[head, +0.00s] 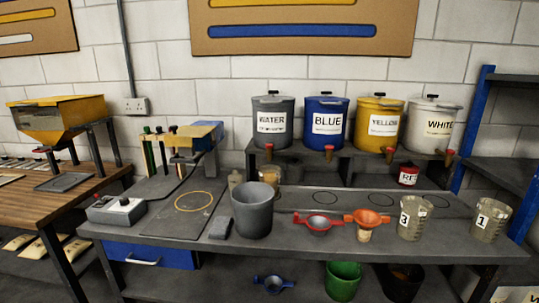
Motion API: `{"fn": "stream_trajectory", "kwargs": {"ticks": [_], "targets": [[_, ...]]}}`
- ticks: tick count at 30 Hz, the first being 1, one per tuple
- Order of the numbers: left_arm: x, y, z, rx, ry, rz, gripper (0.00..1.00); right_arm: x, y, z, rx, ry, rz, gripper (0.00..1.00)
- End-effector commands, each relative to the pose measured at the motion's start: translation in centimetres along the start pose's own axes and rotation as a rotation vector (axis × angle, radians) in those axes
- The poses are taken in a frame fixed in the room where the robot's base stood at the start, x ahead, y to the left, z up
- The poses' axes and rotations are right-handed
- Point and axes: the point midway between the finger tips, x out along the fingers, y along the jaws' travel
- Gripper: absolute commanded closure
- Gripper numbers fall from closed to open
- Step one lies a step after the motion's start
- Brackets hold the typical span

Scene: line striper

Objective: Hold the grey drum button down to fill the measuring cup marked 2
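Clear measuring cups marked 3 (413,220) and 1 (490,221) stand at the right of the bench. Neither of my grippers is in view.
Blue (326,124), yellow (379,127) and white (430,130) drums stand in the same row. A control box (116,210) and small press stand left.

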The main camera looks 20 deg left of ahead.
Motion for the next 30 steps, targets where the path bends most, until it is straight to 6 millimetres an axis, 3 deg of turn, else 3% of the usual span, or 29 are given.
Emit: {"fn": "stream_trajectory", "kwargs": {"ticks": [2,5,6,30], "targets": [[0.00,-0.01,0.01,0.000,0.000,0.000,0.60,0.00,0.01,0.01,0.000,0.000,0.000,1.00],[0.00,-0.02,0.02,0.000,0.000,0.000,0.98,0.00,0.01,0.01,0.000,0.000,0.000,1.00],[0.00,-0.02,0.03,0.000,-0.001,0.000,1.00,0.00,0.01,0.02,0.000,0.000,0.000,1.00],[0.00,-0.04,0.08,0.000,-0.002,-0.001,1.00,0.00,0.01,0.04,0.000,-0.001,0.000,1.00]]}}
